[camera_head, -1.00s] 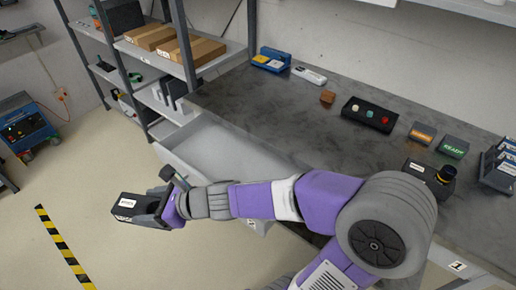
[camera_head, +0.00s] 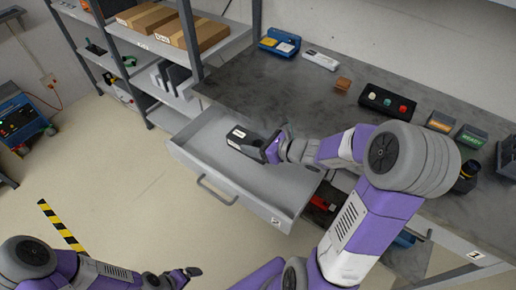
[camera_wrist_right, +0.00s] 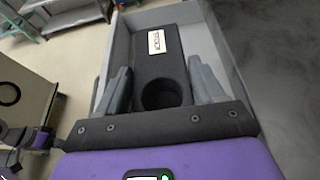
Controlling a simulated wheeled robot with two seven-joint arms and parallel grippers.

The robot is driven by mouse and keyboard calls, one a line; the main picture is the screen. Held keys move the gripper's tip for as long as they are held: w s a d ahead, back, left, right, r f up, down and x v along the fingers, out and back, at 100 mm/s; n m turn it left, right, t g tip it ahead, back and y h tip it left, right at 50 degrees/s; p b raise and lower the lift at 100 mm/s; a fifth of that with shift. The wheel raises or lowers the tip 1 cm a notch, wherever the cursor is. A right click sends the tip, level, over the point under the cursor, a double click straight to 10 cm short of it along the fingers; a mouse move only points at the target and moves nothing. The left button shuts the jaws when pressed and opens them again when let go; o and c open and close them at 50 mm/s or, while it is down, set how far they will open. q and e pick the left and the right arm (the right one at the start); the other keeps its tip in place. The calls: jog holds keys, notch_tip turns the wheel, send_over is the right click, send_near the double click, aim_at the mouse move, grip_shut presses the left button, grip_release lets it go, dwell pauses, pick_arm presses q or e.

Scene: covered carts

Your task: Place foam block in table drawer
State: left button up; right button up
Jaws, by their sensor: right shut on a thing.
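The foam block (camera_head: 243,140) is dark grey with a white label. In the right wrist view the block (camera_wrist_right: 158,62) shows a round hole at its near end. My right gripper (camera_head: 268,148) is shut on it, a finger on each side. The block is over the open table drawer (camera_head: 188,160), a light grey tray marked 2, within its walls in the head view. I cannot tell whether it touches the drawer floor. My left gripper (camera_head: 188,273) is low at the bottom left, away from the drawer; its jaws are too small to read.
The dark tabletop (camera_head: 300,95) holds a black button box (camera_head: 388,101), a small brown block (camera_head: 343,84) and a blue tray (camera_head: 279,42). A shelf rack (camera_head: 190,60) stands left of the table. Below the drawer level are red and blue things.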

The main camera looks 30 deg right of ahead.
jog(key=f+b, duration=0.1)
jog(key=f, duration=0.1)
jog(key=f+b, duration=0.1)
jog(key=f, duration=0.1)
jog(key=d+f+b, duration=0.1)
jog(key=f, duration=0.1)
jog(key=shift+f, duration=0.15)
jog(key=shift+f+b, duration=0.95)
jog(key=shift+f, duration=1.25)
jog(key=shift+f, duration=0.2)
jog(key=o, duration=1)
jog(key=shift+r, duration=0.1)
jog(key=shift+o, duration=0.2)
